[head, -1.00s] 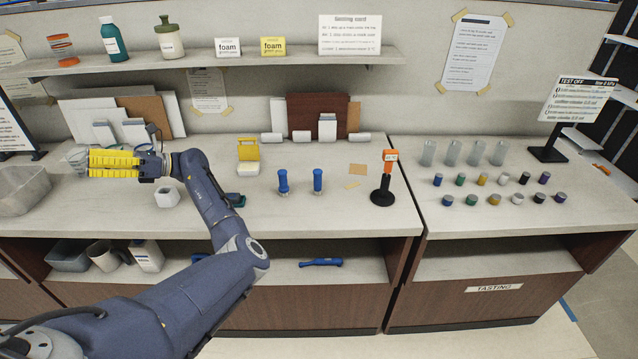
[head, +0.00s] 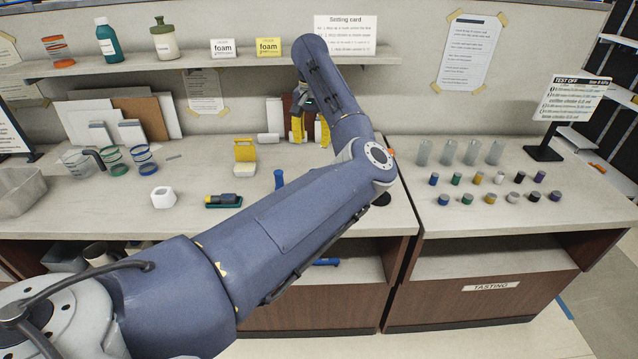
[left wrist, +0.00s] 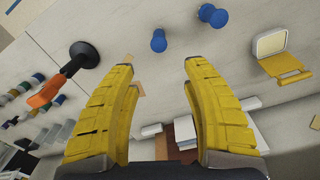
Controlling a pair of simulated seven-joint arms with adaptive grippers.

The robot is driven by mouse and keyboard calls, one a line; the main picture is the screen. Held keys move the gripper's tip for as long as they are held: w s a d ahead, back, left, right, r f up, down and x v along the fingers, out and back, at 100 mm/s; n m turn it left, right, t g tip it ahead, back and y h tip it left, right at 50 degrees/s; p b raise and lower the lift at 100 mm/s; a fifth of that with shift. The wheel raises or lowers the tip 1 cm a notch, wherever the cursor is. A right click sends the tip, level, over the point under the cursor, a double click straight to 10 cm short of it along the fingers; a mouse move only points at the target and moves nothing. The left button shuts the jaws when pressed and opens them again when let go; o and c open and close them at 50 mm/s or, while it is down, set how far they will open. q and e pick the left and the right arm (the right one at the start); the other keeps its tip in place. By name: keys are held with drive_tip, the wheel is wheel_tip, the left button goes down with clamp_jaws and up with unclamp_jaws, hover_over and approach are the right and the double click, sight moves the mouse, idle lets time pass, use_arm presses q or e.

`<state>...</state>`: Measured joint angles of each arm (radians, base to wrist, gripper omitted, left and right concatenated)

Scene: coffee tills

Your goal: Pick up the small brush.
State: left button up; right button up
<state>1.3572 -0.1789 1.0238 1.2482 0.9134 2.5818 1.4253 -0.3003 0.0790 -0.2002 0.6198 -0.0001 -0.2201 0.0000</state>
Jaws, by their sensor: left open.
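My left gripper (head: 310,130) is open and empty, its yellow fingers over the back of the left counter. It also shows in the left wrist view (left wrist: 159,65), with bare counter between its fingers. I cannot surely pick out the small brush. A dark blue and yellow piece (head: 222,199) lies on a green base on the counter, to the left of my forearm. A blue long-handled piece (head: 327,262) lies on the lower shelf, partly hidden by my arm. Two upright blue-handled pieces stand on the counter; one (head: 279,179) shows beside my arm, and both show in the wrist view (left wrist: 158,41).
A yellow-lidded box (head: 245,152), a white cube (head: 163,197) and ringed clear cups (head: 142,157) stand on the left counter. Several small jars (head: 466,190) fill the right counter.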

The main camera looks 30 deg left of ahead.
use_arm(q)
wheel_tip(320, 180, down, 10)
drive_tip(key=shift+d+f, duration=0.15)
drive_tip(key=shift+f, duration=3.2)
drive_tip(key=shift+c, duration=0.3)
clamp_jaws()
